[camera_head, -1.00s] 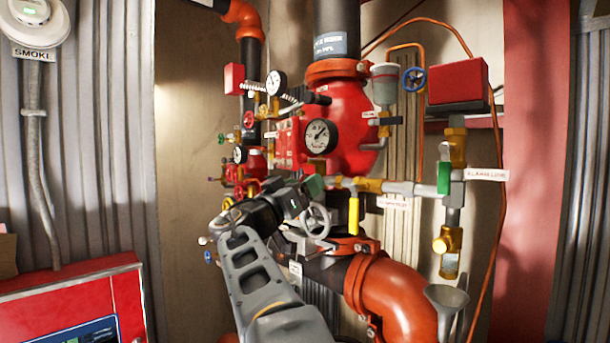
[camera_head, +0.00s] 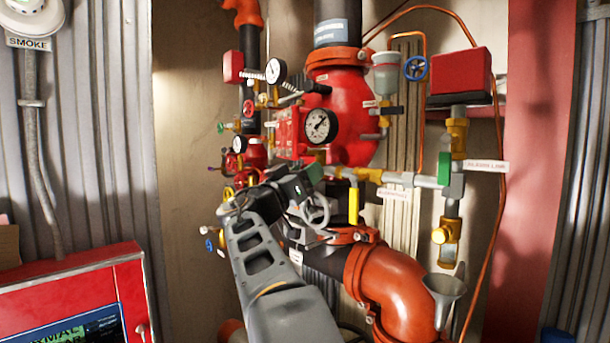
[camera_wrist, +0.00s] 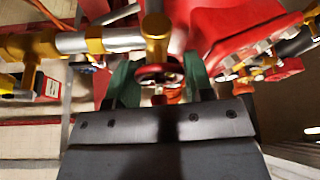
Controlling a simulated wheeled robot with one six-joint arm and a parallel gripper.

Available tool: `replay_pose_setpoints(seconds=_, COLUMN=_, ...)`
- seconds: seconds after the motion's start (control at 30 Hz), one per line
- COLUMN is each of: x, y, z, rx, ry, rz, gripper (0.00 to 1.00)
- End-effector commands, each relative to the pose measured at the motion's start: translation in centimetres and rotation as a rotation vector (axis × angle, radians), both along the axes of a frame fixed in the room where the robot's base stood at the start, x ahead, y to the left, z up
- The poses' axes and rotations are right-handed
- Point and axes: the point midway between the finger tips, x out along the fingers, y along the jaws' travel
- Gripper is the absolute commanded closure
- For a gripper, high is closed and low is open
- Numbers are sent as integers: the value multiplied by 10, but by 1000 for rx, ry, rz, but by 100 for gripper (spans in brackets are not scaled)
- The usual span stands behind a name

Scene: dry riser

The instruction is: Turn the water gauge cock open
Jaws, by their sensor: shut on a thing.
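My gripper (camera_head: 314,176) reaches in among the riser fittings, below the large pressure gauge (camera_head: 320,126). In the wrist view its two green fingers (camera_wrist: 160,82) stand on either side of a small red-rimmed handwheel (camera_wrist: 160,72), below a vertical brass fitting (camera_wrist: 157,32). The gripper is shut on this handwheel. No label naming it as the water gauge cock is readable. In the head view the gripper and arm hide the handwheel. How far it is turned cannot be told.
A grey handwheel (camera_head: 316,212) and a yellow lever (camera_head: 353,205) are close to the gripper. A thick orange pipe elbow (camera_head: 395,285) lies below. A funnel (camera_head: 444,290) stands at the right. A red panel (camera_head: 75,290) is at the lower left.

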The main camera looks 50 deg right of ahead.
Motion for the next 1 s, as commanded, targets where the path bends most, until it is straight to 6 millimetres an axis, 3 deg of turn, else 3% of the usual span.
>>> replay_pose_setpoints(seconds=0.37, x=-1, y=0, z=-3, rx=5, ry=72, rz=-1, gripper=76)
replay_pose_setpoints(seconds=1.0, x=0, y=0, z=0, rx=38, ry=525, rz=1, gripper=76)
